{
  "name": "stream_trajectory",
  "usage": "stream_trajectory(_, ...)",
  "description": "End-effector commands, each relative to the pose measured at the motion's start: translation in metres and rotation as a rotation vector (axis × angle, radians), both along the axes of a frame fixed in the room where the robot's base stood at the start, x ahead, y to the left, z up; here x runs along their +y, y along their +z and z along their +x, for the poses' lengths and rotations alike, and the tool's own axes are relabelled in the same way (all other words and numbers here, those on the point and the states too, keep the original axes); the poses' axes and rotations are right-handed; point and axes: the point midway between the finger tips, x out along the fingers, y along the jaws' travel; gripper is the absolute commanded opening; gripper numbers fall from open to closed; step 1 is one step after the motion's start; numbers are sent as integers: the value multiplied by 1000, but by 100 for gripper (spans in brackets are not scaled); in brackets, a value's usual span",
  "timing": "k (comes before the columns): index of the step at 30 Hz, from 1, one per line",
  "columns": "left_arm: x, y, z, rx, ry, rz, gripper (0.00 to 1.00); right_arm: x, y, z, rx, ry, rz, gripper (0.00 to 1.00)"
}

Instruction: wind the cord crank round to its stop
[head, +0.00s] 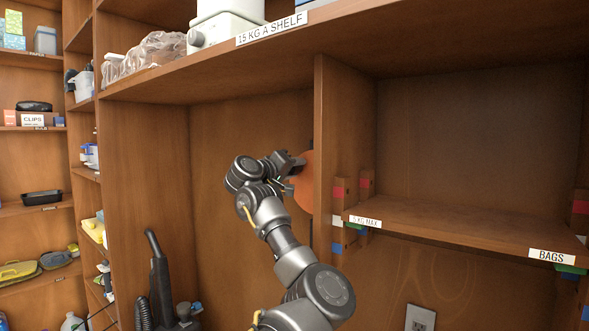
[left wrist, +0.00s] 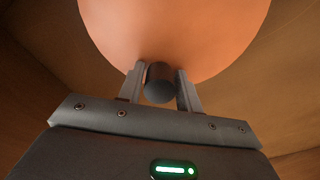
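The cord crank shows as an orange disc (head: 304,187) on the left face of the upright panel, seen nearly edge-on in the head view. In the left wrist view the disc (left wrist: 175,30) fills the top, and a dark round crank knob (left wrist: 160,85) stands out near its lower edge. My left gripper (head: 297,172) is at the disc. Its fingers (left wrist: 160,80) lie on both sides of the knob and look closed against it. In the head view the gripper hides the knob and part of the disc. My right gripper is not in view.
The upright panel (head: 333,120) stands just right of the gripper. A shelf board (head: 460,222) marked BAGS lies right of it, and a loaded upper shelf (head: 270,50) runs above. A vacuum-like appliance (head: 160,285) stands lower left.

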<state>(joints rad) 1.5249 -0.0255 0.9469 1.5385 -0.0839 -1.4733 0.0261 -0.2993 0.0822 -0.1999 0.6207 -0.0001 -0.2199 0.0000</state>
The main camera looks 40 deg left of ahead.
Motion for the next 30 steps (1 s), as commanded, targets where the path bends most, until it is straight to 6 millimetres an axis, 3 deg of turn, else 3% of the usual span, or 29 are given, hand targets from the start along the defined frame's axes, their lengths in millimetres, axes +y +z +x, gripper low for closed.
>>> stream_trajectory(1, 0, 0, 0, 0, 0, 0, 28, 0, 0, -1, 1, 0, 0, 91)
stream_trajectory(8, 0, 0, 0, 0, 0, 0, 0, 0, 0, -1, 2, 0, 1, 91)
stream_trajectory(20, -3, -1, 0, 2, -2, 51, 0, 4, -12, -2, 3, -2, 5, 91)
stream_trajectory(30, -14, 6, 0, 5, 0, 295, 0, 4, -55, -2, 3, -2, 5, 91)
